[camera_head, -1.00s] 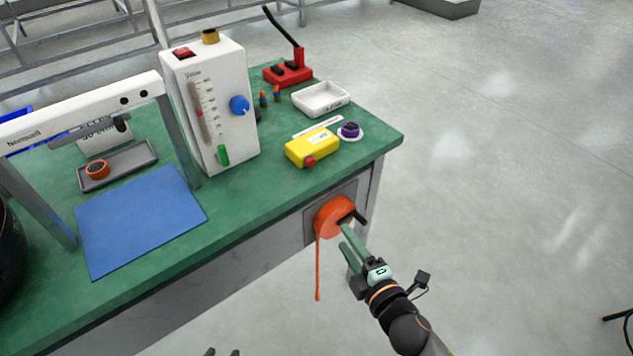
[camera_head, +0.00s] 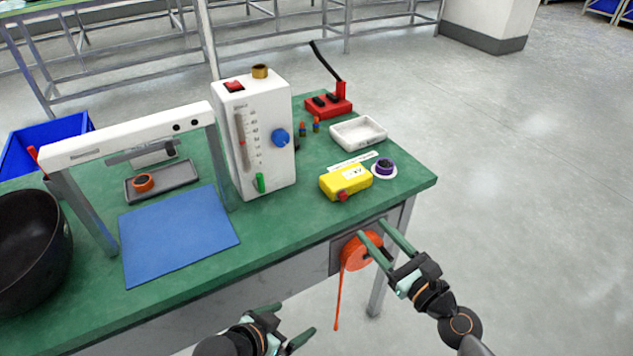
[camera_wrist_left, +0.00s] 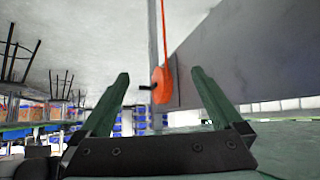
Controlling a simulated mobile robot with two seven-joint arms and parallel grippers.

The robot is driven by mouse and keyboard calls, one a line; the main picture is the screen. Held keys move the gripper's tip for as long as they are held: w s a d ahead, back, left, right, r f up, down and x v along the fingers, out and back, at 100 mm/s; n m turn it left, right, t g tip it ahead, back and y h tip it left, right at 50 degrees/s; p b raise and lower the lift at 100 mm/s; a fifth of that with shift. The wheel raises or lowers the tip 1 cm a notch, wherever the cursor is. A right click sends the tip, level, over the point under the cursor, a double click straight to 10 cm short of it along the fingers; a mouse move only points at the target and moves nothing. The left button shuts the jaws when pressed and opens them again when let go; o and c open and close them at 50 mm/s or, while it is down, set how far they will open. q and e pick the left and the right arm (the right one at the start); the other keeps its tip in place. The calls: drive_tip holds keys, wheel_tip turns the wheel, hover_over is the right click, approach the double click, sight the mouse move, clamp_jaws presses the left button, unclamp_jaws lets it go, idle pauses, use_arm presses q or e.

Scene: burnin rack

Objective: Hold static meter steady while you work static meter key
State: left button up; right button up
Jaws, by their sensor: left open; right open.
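The static meter is most likely the yellow box (camera_head: 346,182) with a white label, lying on the green bench near its right front corner. A red knob or key (camera_head: 343,196) sits on its front side. My right gripper (camera_head: 379,240) is open and empty, in front of the bench's front edge, below and right of the yellow box, overlapping the orange reel in the picture. My left gripper (camera_head: 291,325) is open and empty, low in front of the bench. The left wrist view shows its two spread fingers (camera_wrist_left: 158,95) with nothing between them up close.
An orange reel (camera_head: 358,252) with a hanging strap is mounted on the bench front; it also shows in the left wrist view (camera_wrist_left: 166,75). A purple-black roll (camera_head: 385,166), white tray (camera_head: 358,132) and tall white flow unit (camera_head: 262,150) stand near the yellow box. A blue mat (camera_head: 178,240) lies left.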

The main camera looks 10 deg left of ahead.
use_arm(q)
drive_tip(key=w+d+r+m+g+h, duration=0.1)
drive_tip(key=w+d+r+m+h, duration=0.1)
drive_tip(key=w+d+r+m, duration=0.4)
wheel_tip(320, 180, up, 16)
drive_tip(key=n+t+h, duration=0.2)
drive_tip(key=n, duration=0.1)
hover_over(345, 178)
drive_tip(key=s+a, duration=0.7)
drive_tip(key=shift+s+f, duration=0.15)
drive_tip(key=shift+f, duration=0.05)
drive_tip(key=x, duration=1.2)
drive_tip(key=shift+a+f, duration=0.1)
drive_tip(key=shift+f, duration=0.05)
drive_tip(key=shift+c, duration=0.2)
drive_tip(key=c, duration=1.3)
drive_tip(key=shift+c, duration=0.2)
drive_tip(key=shift+f, duration=0.15)
